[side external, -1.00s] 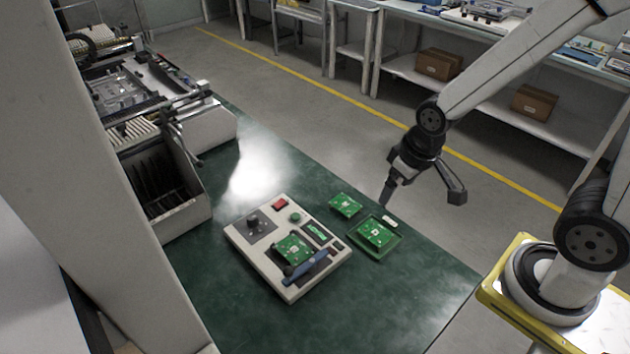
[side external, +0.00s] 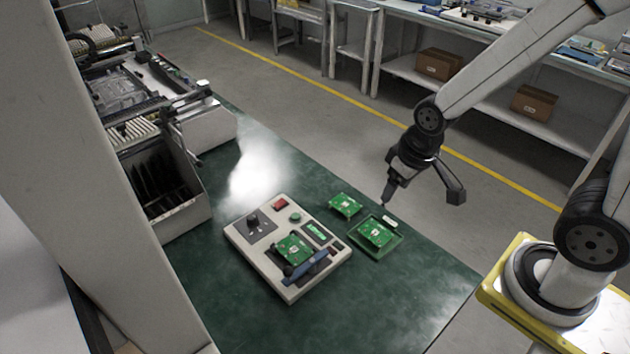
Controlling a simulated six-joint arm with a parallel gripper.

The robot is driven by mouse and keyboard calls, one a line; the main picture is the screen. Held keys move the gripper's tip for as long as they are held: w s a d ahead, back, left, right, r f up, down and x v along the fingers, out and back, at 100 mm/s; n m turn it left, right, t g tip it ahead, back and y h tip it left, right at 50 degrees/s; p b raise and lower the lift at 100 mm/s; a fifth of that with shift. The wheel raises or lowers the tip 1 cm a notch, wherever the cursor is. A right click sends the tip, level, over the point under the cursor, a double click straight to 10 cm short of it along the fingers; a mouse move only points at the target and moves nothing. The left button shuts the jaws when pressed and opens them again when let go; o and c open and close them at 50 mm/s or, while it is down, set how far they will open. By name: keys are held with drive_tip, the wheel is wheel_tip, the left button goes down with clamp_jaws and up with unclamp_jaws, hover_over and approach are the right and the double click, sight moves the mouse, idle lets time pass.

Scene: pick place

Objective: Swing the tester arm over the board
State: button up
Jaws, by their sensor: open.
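The tester (side external: 262,255) is a pale box on the green table, with a red button, a green button, a dark knob and a small display. A green circuit board (side external: 294,248) sits on its front part. The blue tester arm (side external: 308,267) lies along the front right side of that board, beside it as far as I can see. My gripper (side external: 424,200) is open and empty. It hangs above the table's right edge, to the right of and above the tester, with its fingers apart.
A green tray (side external: 382,251) right of the tester holds another board (side external: 375,232). A loose board (side external: 344,205) lies behind it, near a small white piece (side external: 390,221). A grey bin (side external: 186,215) and machine stand at left. The front of the table (side external: 400,300) is clear.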

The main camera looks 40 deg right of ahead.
drive_tip(key=w+a+f+n+g+y, duration=0.15)
drive_tip(key=w+a+f, duration=0.25)
drive_tip(key=w+a, duration=0.45)
drive_tip(key=g, duration=0.2)
hover_over(288, 268)
drive_tip(key=d, duration=0.2)
drive_tip(key=shift+n+t+y, duration=0.25)
drive_tip(key=shift+n+y, duration=0.1)
drive_tip(key=f, duration=0.4)
drive_tip(key=shift+w+a+f, duration=0.2)
drive_tip(key=shift+a, duration=0.05)
drive_tip(key=shift+f, duration=0.1)
drive_tip(key=shift+s+a+f, duration=0.1)
drive_tip(key=shift+a+f, duration=0.15)
drive_tip(key=shift+f, duration=1)
drive_tip(key=shift+a+f, duration=0.2)
drive_tip(key=shift+f, duration=1.05)
drive_tip(key=shift+s+a+f, duration=0.1)
drive_tip(key=shift+a+f, duration=0.15)
drive_tip(key=shift+f, duration=1)
drive_tip(key=shift+c, duration=0.2)
clamp_jaws()
drive_tip(key=shift+w, duration=0.1)
